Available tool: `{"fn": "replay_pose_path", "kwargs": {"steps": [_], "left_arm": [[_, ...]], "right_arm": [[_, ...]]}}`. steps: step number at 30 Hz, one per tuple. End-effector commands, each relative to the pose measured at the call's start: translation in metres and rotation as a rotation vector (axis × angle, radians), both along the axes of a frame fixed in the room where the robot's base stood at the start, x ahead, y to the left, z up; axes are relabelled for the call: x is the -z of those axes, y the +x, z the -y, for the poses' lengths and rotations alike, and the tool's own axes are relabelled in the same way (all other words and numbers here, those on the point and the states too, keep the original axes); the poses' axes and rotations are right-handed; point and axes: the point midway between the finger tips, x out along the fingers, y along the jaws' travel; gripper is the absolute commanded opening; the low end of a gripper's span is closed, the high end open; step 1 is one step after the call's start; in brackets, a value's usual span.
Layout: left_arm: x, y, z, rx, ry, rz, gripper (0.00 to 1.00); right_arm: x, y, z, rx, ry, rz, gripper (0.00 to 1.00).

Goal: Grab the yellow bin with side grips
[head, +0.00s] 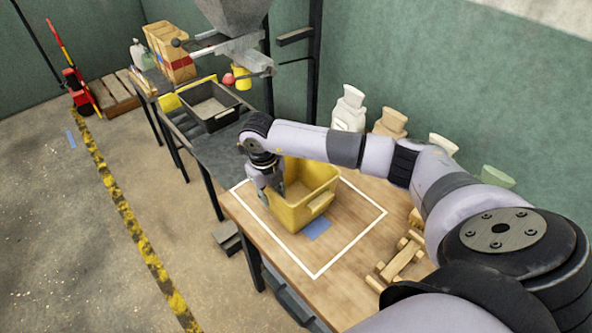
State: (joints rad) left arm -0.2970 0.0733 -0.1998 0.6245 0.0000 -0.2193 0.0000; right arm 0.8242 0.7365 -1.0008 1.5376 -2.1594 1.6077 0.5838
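The yellow bin (320,190) stands upright on the wooden table inside a white outlined square. It is open at the top, and a grip shows on its near right side. My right gripper (272,194) points down at the bin's left wall. One finger seems to be outside the wall and one inside, but I cannot tell whether they touch it. My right arm passes over the bin and hides its far rim. My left gripper is not in view.
A blue patch (317,228) lies by the bin. Wooden pieces (402,260) lie at the table's right, with several sacks (349,108) behind. A black bin (210,106) stands on the conveyor at back left, under a grey hopper (232,14). The table's near left corner is clear.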

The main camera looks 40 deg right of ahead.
Motion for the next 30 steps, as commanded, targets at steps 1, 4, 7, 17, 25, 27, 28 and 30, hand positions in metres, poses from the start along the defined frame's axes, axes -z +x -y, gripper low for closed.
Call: {"fn": "replay_pose_path", "kwargs": {"steps": [1,4,7,17,25,27,28,30], "left_arm": [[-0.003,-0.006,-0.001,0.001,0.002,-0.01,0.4],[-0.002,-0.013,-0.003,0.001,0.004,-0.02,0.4],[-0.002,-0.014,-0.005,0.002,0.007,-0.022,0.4],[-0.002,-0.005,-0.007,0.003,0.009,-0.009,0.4],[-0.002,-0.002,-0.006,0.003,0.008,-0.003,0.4],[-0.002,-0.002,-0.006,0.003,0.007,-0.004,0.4],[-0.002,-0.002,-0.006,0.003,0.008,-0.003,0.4],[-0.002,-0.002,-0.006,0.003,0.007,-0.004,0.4]], "right_arm": [[0.004,0.0,0.0,0.0,0.0,0.0,0.26],[0.01,0.0,0.001,0.001,0.0,0.0,0.26],[0.011,0.0,0.001,0.0,0.0,0.001,0.26],[0.01,0.0,0.001,0.0,0.0,0.001,0.11],[0.01,0.0,0.001,0.0,0.0,0.001,0.0],[0.01,0.0,0.001,0.0,0.0,0.001,0.0],[0.01,0.0,0.001,0.0,0.0,0.001,0.0],[0.01,0.0,0.001,0.0,0.0,0.001,0.0]]}}
